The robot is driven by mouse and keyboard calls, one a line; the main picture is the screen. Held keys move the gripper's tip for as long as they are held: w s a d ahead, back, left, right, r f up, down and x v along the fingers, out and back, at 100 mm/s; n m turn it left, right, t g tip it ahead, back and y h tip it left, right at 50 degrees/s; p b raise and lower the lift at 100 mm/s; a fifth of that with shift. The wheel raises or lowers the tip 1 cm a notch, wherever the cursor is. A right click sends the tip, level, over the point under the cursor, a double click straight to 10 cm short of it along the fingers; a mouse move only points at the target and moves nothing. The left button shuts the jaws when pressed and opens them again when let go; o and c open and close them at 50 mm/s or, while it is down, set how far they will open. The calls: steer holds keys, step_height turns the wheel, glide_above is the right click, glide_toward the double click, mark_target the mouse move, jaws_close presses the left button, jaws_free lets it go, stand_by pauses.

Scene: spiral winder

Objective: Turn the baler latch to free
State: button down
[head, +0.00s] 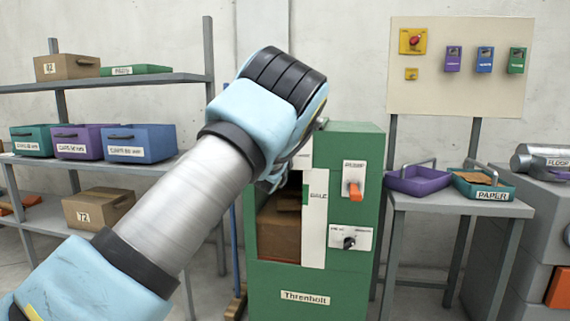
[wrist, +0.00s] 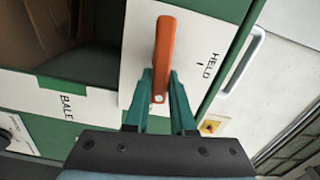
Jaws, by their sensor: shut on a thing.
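The green baler (head: 315,278) stands in the middle of the head view. The latch is an orange handle (wrist: 164,42) on a white plate (wrist: 206,45) marked "HELD" with a short line. The handle runs up the wrist picture, and the line lies to its right. My gripper (wrist: 158,84) has its two green fingers on either side of the handle's lower end, shut on it. In the head view my arm hides the latch and my fingers; only part of a white plate (head: 303,155) shows there. No other marking on the latch plate is visible.
A table (head: 455,204) with purple and green trays stands at the right, shelves (head: 150,80) at the left.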

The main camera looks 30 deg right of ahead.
steer(key=shift+f+m+b, duration=0.25)
steer(key=shift+m+b, duration=0.25)
steer(key=shift+m, duration=0.3)
steer(key=c, duration=0.8)
jaws_free()
steer(key=shift+o, duration=0.2)
steer(key=v, duration=1)
steer(key=shift+s+a+b, duration=0.3)
